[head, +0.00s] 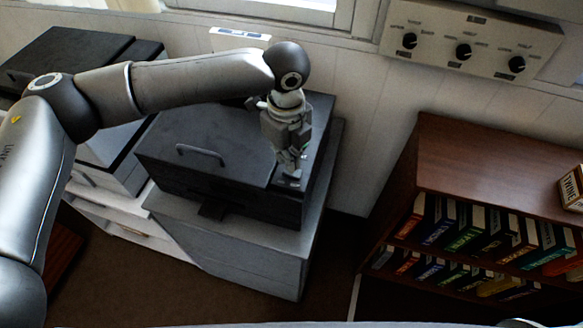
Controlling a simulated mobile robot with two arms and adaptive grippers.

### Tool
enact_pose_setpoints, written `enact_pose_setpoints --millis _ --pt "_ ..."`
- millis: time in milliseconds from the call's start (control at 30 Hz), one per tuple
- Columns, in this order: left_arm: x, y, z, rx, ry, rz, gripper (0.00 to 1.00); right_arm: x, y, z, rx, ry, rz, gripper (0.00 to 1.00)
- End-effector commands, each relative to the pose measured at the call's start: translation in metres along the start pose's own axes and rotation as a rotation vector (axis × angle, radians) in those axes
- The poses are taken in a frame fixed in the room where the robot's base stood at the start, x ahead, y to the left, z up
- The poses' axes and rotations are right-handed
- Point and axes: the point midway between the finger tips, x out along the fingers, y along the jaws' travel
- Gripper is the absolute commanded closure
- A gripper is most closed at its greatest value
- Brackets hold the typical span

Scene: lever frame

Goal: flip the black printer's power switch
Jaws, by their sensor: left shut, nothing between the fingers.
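The black printer (215,157) sits on a grey cabinet in the middle of the head view, with a handle on its lid. My left gripper (290,175) is shut and empty, pointing down at the right part of the printer's top, near its front edge. A small light-marked panel (291,183) shows right at the fingertips. The switch itself is too small and too covered by the fingers to make out, and I cannot tell if the fingers touch it. My right gripper is not in view.
The grey cabinet (240,245) stands under the printer. Another dark machine (65,58) is at the left. A brown bookshelf (485,165) with several books stands at the right. A wall panel with black knobs (463,52) hangs above. Floor shows between cabinet and bookshelf.

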Motion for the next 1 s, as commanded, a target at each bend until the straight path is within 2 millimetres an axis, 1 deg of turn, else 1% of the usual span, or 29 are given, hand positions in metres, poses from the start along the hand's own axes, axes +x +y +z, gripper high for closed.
enact_pose_setpoints --millis 600,1000 --pt "0.0002 0.0 0.0 0.0 0.0 0.0 1.0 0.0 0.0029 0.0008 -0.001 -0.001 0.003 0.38" --pt "0.0056 -0.0001 0.0001 0.0 0.0 0.0 1.0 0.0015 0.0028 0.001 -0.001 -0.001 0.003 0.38"
